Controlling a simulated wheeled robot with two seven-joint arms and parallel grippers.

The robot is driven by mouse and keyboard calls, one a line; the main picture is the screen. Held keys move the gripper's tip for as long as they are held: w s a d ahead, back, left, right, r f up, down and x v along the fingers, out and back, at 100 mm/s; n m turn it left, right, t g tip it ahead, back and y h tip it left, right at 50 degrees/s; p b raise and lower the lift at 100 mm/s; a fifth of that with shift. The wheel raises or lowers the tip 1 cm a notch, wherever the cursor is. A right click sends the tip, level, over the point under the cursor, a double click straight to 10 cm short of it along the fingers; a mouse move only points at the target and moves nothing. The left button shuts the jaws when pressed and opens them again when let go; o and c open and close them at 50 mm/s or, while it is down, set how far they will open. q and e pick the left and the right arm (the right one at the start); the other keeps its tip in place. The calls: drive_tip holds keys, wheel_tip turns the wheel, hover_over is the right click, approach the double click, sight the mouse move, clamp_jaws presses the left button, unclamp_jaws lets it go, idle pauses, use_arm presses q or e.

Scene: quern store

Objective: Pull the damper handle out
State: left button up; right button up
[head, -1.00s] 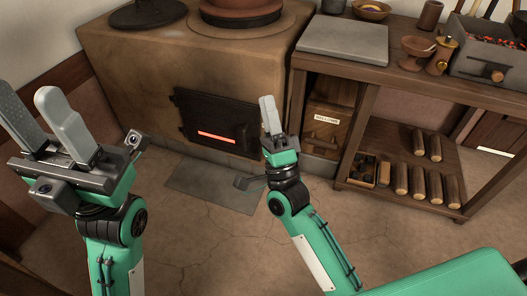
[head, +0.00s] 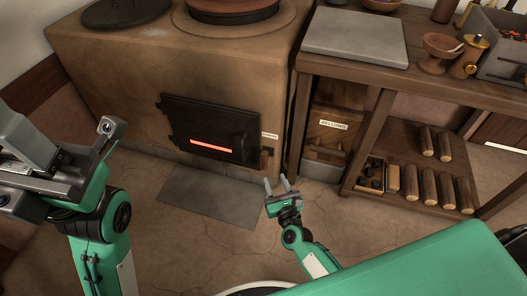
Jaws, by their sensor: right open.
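A small brown knob (head: 268,153), which looks like the damper handle, sits low on the right part of the clay stove's front (head: 240,75), under a small pale label (head: 270,135). It is small and its details are hard to make out. My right gripper (head: 279,186) is open and empty, its fingers pointing up toward the stove. In the picture it is just below the knob and appears apart from it. My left gripper (head: 18,135) is at the left edge, partly cut off, so its opening is unclear.
The black firebox door (head: 210,128) has a glowing red slot. A grey slab (head: 211,195) lies on the floor before the stove. On the right, a wooden bench (head: 380,85) holds bowls, with several short logs (head: 428,183) on its lower shelf. Cracked floor lies open between.

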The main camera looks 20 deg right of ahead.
sight(266, 158)
drive_tip(key=w+b, duration=0.3)
drive_tip(key=w, duration=0.9)
drive_tip(key=shift+w, duration=0.2)
drive_tip(key=shift+s, duration=0.1)
clamp_jaws()
